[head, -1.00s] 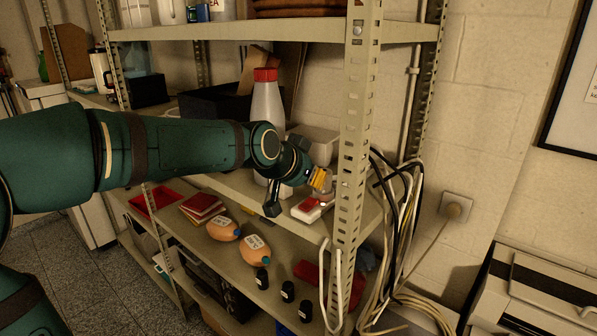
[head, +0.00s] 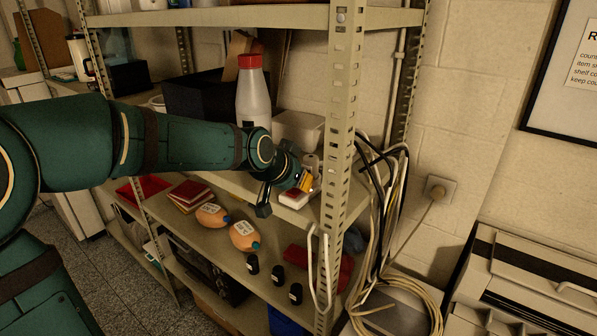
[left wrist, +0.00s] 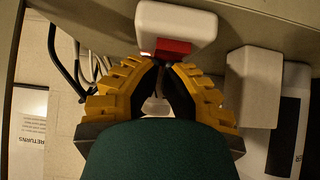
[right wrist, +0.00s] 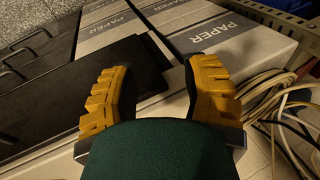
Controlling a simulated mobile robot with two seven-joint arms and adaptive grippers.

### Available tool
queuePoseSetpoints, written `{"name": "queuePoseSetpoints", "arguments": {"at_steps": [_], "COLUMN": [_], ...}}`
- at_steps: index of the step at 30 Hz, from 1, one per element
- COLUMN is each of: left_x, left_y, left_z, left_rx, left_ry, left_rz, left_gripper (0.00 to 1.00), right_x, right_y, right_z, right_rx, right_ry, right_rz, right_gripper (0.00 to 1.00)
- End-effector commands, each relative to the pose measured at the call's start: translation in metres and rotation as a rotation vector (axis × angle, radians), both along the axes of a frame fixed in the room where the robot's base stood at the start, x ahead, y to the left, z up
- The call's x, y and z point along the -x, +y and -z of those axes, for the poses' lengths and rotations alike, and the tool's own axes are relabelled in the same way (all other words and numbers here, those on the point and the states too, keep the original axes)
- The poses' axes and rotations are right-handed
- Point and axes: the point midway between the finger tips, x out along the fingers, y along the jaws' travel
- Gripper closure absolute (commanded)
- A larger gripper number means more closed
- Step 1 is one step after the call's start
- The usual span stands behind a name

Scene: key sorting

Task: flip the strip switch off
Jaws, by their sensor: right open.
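The power strip is a white block on the middle shelf near the front post, seen in the head view (head: 292,201). In the left wrist view its white body (left wrist: 177,22) shows at the top, with a red rocker switch (left wrist: 174,48) along its near edge. My left gripper (head: 306,184) is at the strip. In the left wrist view the left fingertips (left wrist: 164,64) are drawn together just below the red switch, with nothing seen between them. I cannot tell whether they touch it. My right gripper (right wrist: 158,68) is open and empty, facing paper boxes.
A white bottle with a red cap (head: 253,95) and a light grey box (head: 298,130) stand behind the left gripper. The perforated shelf post (head: 341,150) is close on its right, with hanging cables (head: 390,200) beyond. Paper boxes (right wrist: 225,45) lie before the right gripper.

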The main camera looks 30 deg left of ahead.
Motion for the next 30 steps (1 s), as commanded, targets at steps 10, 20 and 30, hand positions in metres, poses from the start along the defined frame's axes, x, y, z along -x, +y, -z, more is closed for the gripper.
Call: {"name": "queuePoseSetpoints", "arguments": {"at_steps": [10, 20, 30], "left_x": [-0.001, 0.01, 0.015], "left_y": [0.0, 0.0, 0.001], "left_z": [0.001, 0.0, -0.001], "left_rx": [-0.003, -0.003, -0.004], "left_ry": [0.053, 0.054, 0.054], "left_rz": [0.001, 0.0, 0.001], "left_gripper": [1.0, 1.0, 1.0], "right_x": [-0.001, -0.001, -0.001], "right_y": [-0.001, -0.001, -0.001], "right_z": [-0.015, -0.012, -0.012], "right_rx": [-0.002, -0.002, -0.002], "right_ry": [-0.003, -0.003, -0.003], "right_rz": [0.002, 0.002, 0.002], "right_gripper": [0.53, 0.53, 0.53]}}
